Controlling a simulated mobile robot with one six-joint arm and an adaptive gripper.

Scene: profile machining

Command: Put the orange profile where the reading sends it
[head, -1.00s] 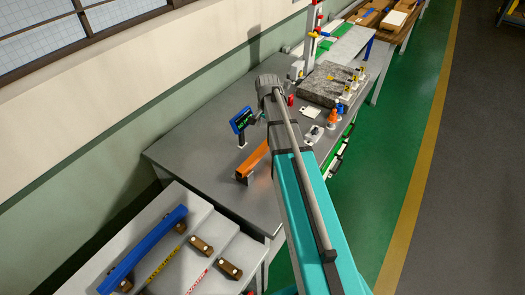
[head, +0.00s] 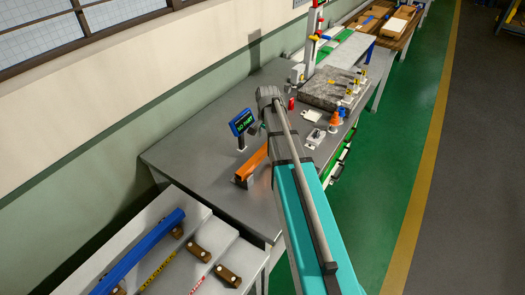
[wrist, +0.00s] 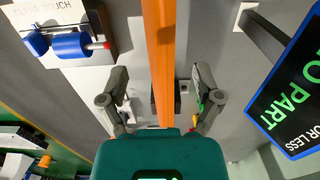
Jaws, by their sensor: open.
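The orange profile (head: 252,165) lies on the grey bench, partly hidden by my arm in the head view. In the wrist view the orange profile (wrist: 161,50) runs up the middle of the picture. My gripper (wrist: 160,90) is open, with one finger on each side of the profile; whether either touches it I cannot tell. The blue-framed display (head: 242,122) stands on the bench beside the profile. In the wrist view the display (wrist: 296,95) shows green "NO PART" and a partly cut-off line ending "OR LESS".
A blue cylindrical device with a red tip (wrist: 70,45) sits on a white plate near the profile. A blue profile (head: 140,250) rests on brown blocks on the front-left stand. A stone block (head: 325,90), an orange cone-like piece (head: 334,122) and a red piece (head: 291,103) stand farther back.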

